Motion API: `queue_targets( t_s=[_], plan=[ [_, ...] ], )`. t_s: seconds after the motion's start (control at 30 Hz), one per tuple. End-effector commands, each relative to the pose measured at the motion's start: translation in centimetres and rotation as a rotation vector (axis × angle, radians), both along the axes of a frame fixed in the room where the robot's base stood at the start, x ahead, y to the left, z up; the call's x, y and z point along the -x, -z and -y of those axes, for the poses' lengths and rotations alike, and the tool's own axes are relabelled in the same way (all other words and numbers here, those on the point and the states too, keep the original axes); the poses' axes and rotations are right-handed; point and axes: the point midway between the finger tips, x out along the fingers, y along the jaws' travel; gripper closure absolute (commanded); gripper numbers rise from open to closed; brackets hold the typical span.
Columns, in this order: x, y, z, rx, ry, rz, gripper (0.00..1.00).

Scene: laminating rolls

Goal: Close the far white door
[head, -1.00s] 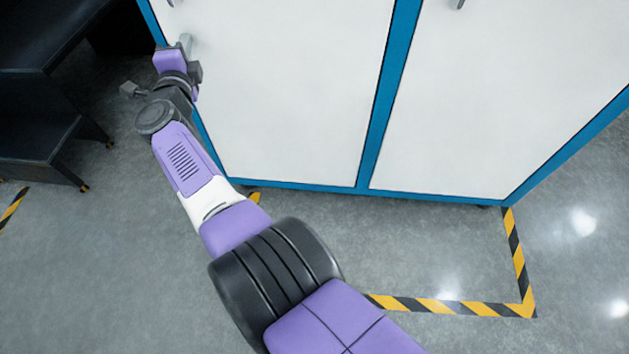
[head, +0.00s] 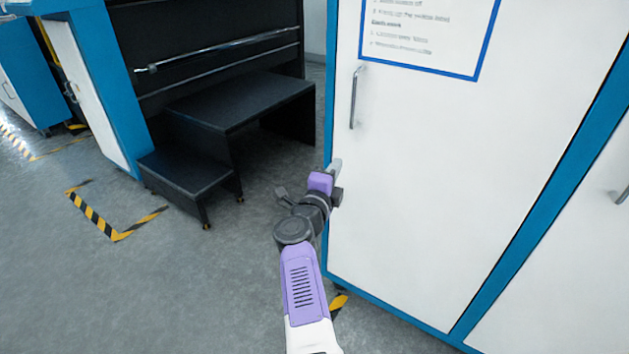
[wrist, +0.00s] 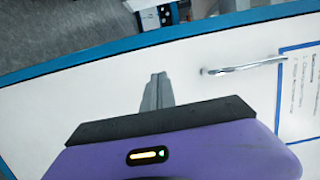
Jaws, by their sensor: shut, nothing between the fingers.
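A large white door (head: 430,160) in a blue frame fills the right of the head view. It looks flush with its frame. A bar handle (head: 355,97) is near its left edge, and it also shows in the wrist view (wrist: 245,67). My gripper (head: 336,166) is shut and empty by the door's left edge, below the handle. In the wrist view its fingers (wrist: 157,92) are together in front of the white surface, apart from the handle; contact with the door cannot be told. Farther off at left, another white door (head: 88,85) shows on a blue cabinet; whether it is ajar is unclear.
Black steps (head: 235,105) with a rail (head: 220,55) stand between the two cabinets. Another white panel (head: 590,240) with a handle is at right. Yellow-black tape (head: 95,215) marks the grey floor, which is clear at lower left.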

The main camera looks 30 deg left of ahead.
Motion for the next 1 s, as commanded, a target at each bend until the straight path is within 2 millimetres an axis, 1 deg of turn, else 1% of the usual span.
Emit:
queue_targets(
  t_s=[0.03,0.17,0.3,0.4,0.5,0.63,0.87,0.97,1.0],
  plan=[
    [0.5,-0.3,0.1,0.0,0.0,-0.001,1.0],
    [2.3,-0.4,-0.1,0.001,0.0,-0.002,1.0],
    [4.8,-0.4,-0.3,0.001,-0.002,-0.002,1.0],
    [6.2,-0.3,-0.3,0.002,-0.002,-0.001,1.0],
    [7.3,-0.2,-0.3,0.001,0.0,-0.001,1.0],
    [7.9,0.0,-0.2,0.002,0.002,-0.001,1.0],
    [8.1,0.0,-0.6,0.015,-0.012,0.007,1.0],
    [8.0,-1.9,-1.0,0.036,-0.029,0.053,1.0],
    [8.0,-3.1,-1.1,0.041,-0.035,0.079,1.0]
  ],
)
